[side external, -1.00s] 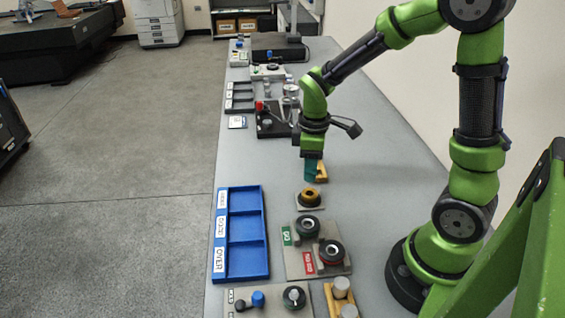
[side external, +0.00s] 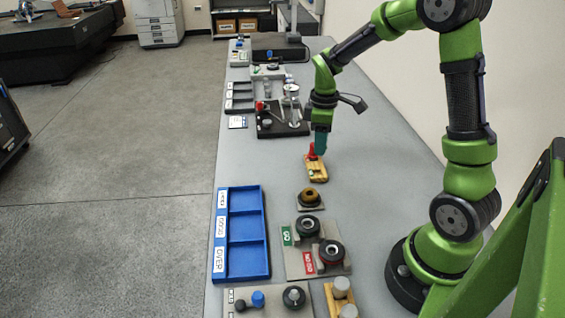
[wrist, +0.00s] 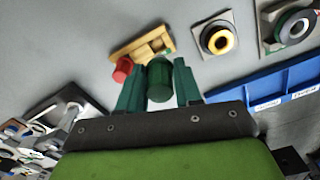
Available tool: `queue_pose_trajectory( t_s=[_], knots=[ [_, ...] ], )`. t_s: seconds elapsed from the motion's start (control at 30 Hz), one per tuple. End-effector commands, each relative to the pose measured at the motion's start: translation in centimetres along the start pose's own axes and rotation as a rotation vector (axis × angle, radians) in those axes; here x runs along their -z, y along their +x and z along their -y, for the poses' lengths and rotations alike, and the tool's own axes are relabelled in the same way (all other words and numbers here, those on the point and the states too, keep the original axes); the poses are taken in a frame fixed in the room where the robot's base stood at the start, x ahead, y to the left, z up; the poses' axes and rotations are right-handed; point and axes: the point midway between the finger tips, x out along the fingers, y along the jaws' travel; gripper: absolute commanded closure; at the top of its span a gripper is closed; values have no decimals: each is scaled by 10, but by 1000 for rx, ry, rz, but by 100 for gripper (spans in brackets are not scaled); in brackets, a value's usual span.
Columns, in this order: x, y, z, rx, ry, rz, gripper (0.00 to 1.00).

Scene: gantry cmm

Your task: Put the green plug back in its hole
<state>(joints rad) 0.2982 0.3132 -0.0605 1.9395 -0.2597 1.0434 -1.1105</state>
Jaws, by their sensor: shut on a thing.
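My gripper (wrist: 157,84) is shut on the green plug (wrist: 160,72), which stands between its two teal fingers in the wrist view. In the side view my gripper (side external: 321,143) points down above the far end of a small wooden block (side external: 317,174); the green plug cannot be made out there. The block also shows in the wrist view (wrist: 137,46), beyond the plug, with an opening in its top partly in view. A red plug (wrist: 122,68) is at one end of the block, left of the green plug; it also shows in the side view (side external: 312,152).
A ring on a square plate (side external: 310,197) lies nearer the camera than the block, then green- and red-labelled ring gauges (side external: 308,228). A blue tray (side external: 221,272) lies left. A black-based fixture (side external: 270,130) stands left of my gripper. The bench right of the block is clear.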

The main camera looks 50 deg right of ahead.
Motion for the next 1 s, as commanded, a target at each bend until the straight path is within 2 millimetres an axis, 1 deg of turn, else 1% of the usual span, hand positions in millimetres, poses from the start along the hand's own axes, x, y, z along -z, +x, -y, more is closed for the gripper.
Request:
queue_pose_trajectory(
  t_s=[0.03,0.1,0.17,0.6,0.7,0.83,1.0],
  knots=[
    [2,-2,-7,-2,-21,-4,100],
    [4,-3,-6,-3,-55,-6,100],
    [4,0,-5,0,-64,-4,100],
    [4,44,-5,1,-64,-3,100],
    [4,50,-5,0,-65,-4,100],
    [4,56,-5,0,-64,-3,100],
    [4,58,-5,-1,-64,-5,100]
  ],
)
